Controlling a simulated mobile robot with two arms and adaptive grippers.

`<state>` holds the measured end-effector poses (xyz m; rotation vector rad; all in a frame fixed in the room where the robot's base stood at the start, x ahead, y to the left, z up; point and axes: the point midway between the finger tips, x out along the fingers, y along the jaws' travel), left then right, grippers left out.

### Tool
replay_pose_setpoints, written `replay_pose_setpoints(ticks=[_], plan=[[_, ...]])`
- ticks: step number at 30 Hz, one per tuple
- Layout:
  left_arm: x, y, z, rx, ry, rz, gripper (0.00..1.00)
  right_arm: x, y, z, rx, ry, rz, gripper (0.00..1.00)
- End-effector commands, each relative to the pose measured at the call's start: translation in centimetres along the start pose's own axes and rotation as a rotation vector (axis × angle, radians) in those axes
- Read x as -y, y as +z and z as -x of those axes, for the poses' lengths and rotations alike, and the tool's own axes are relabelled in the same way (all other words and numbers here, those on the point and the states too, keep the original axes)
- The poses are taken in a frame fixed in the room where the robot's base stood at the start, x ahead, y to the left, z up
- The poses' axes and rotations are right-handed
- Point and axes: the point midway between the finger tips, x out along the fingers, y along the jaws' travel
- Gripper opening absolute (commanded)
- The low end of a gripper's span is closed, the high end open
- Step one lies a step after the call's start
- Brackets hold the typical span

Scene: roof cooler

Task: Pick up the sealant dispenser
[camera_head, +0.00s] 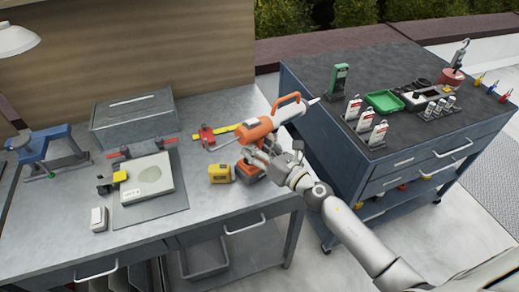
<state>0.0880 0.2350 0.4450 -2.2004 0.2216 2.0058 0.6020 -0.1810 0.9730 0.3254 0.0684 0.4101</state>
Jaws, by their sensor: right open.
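The sealant dispenser (257,132) is an orange tool with a pale nozzle pointing to the upper right. It stands on the right part of the grey workbench, near its right edge. Its lower part is partly hidden by my right gripper. My right gripper (262,156) is open at the dispenser's handle, below the orange body. I cannot tell whether its fingers touch the handle. My left gripper is not in view.
A yellow battery-like block (220,173) sits just left of the dispenser. A red and yellow tool (203,136) lies behind it. A grey toolbox (133,117) and a pale flat device (147,178) are farther left. A dark tool cart (375,68) stands to the right.

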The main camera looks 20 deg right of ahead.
Motion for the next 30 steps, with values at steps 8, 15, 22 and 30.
replay_pose_setpoints(ticks=[8, 15, 22, 30], plan=[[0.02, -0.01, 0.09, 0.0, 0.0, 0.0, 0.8, -0.03, -0.07, -0.8, -0.001, 0.001, 0.001, 0.47], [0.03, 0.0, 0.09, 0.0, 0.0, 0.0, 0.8, -0.01, -0.05, -0.78, -0.001, 0.0, 0.001, 0.23], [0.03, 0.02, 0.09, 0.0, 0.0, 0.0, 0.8, 0.0, -0.04, -0.77, -0.001, 0.0, 0.001, 0.0], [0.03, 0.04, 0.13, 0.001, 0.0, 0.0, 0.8, -0.1, 0.48, -0.87, 0.008, 0.002, 0.003, 0.0]])
